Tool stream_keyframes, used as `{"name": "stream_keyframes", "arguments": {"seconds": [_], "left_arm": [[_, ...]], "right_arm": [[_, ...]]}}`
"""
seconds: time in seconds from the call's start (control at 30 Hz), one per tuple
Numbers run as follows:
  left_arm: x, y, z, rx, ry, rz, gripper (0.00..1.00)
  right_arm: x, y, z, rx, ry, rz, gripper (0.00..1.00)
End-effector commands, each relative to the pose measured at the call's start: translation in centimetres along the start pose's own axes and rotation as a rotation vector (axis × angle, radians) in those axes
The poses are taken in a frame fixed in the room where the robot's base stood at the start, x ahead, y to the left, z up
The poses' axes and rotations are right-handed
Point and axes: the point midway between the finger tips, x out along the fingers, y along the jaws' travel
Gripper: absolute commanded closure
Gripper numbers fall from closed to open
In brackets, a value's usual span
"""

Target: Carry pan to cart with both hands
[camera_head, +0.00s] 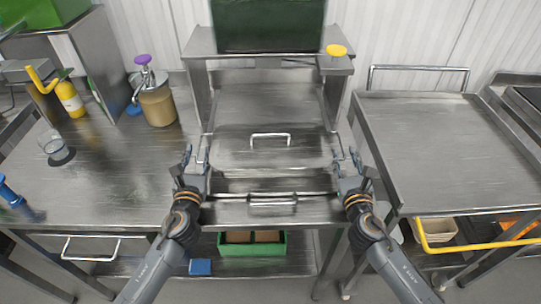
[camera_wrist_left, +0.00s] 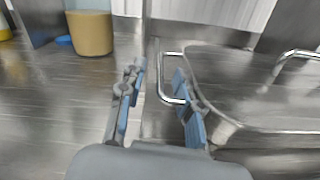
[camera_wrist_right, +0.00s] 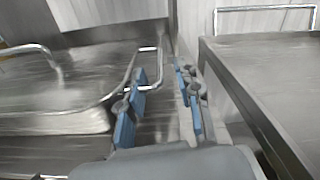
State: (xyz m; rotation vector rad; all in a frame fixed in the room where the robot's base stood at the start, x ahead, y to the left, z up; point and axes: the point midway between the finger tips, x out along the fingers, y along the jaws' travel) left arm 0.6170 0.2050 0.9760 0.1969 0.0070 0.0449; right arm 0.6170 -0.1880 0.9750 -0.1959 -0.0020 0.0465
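The pan (camera_head: 235,150) is a wide metal vessel in the middle of the metal counter, with a lid that has a bar handle (camera_head: 270,139). A wire handle sticks out from each side of it. My left gripper (camera_head: 196,162) is open at the left side; in the left wrist view the left handle (camera_wrist_left: 163,80) lies just beyond its spread fingers. My right gripper (camera_head: 347,163) is open at the right side, with the right handle (camera_wrist_right: 156,62) just beyond its fingers. Neither visibly grips a handle. The cart (camera_head: 440,145) has a flat, empty metal top at the right.
A pump container (camera_head: 158,106), a yellow bottle (camera_head: 70,98) and a clear cup (camera_head: 54,147) stand on the left counter. A raised shelf (camera_head: 200,42) with a green box is behind the pan. A narrow gap separates counter and cart, whose rear rail (camera_head: 418,68) stands up.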

Motion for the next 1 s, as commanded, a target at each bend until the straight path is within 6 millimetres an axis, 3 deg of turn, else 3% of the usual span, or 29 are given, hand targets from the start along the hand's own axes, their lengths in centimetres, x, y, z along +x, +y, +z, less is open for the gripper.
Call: {"name": "stream_keyframes", "arguments": {"seconds": [0.17, 0.47, 0.5, 0.67, 1.0], "left_arm": [[1.29, -0.01, 0.06, 0.000, -0.001, -0.001, 0.66], [1.46, -0.02, 0.01, 0.000, 0.000, -0.001, 0.66], [1.45, -0.02, 0.01, 0.000, 0.000, -0.001, 0.68], [1.44, -0.02, 0.01, 0.000, 0.000, -0.001, 1.00], [1.42, -0.05, 0.01, 0.000, 0.000, -0.002, 1.00]], "right_arm": [[1.27, -0.03, 0.00, 0.000, 0.000, -0.001, 0.66], [1.47, -0.02, 0.00, 0.000, 0.000, 0.000, 0.66], [1.46, -0.02, 0.00, 0.000, 0.000, 0.000, 0.68], [1.45, -0.02, 0.00, 0.000, 0.000, 0.000, 1.00], [1.43, 0.00, -0.01, 0.000, 0.000, 0.000, 1.00]]}}
